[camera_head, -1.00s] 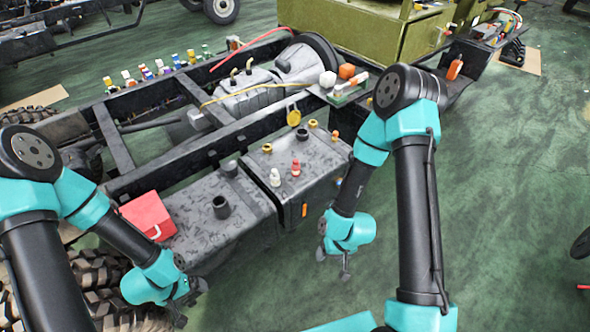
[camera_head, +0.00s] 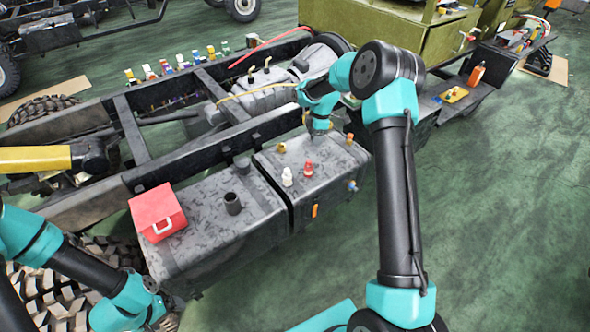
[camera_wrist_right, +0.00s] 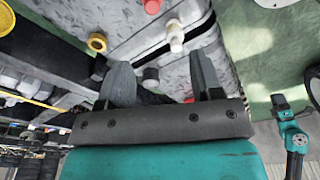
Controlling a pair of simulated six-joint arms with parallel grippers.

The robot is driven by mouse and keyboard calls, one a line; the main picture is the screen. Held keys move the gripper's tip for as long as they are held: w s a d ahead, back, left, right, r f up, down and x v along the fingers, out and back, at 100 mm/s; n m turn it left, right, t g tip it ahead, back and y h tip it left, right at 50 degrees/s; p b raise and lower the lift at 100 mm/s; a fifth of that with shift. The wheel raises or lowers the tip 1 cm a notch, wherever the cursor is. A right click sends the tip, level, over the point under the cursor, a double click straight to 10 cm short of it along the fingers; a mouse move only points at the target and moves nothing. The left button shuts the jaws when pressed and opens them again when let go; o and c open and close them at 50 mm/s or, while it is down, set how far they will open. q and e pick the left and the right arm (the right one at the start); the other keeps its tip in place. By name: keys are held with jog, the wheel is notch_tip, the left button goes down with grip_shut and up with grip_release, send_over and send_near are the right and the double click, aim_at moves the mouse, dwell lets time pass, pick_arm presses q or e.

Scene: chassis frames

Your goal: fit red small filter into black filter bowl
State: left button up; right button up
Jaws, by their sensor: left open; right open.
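The red small filter (camera_head: 308,168) stands on the grey tank top, beside a similar white piece (camera_head: 287,177). In the right wrist view the red filter (camera_wrist_right: 152,6) is cut by the top edge. The black filter bowl (camera_head: 232,203) stands to their left on the neighbouring grey tank; it also shows between the fingers in the wrist view (camera_wrist_right: 150,75). My right gripper (camera_head: 318,134) is above the far part of the filter's tank, open and empty, apart from both pieces. My left gripper (camera_head: 166,316) is open at the bottom left, by the tyre.
A red box (camera_head: 157,212) sits left of the bowl. Brass-coloured fittings (camera_head: 281,148) stand near the tank's far edge. A yellow bar (camera_head: 35,159) with a black end enters from the left. Green floor is clear at the right.

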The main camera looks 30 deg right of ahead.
jog(key=shift+w+d+r+n, duration=0.3)
jog(key=shift+w+r, duration=0.1)
jog(key=shift+r, duration=0.2)
send_near(309, 161)
jog(key=f, duration=0.2)
jog(key=a+f, duration=0.1)
jog(key=f, duration=0.2)
jog(key=shift+f, duration=0.35)
jog(key=shift+w+a+f, duration=0.1)
jog(key=shift+w+f, duration=0.05)
jog(key=shift+f, duration=1.15)
jog(key=shift+w+a+f, duration=0.1)
jog(key=shift+f, duration=1.25)
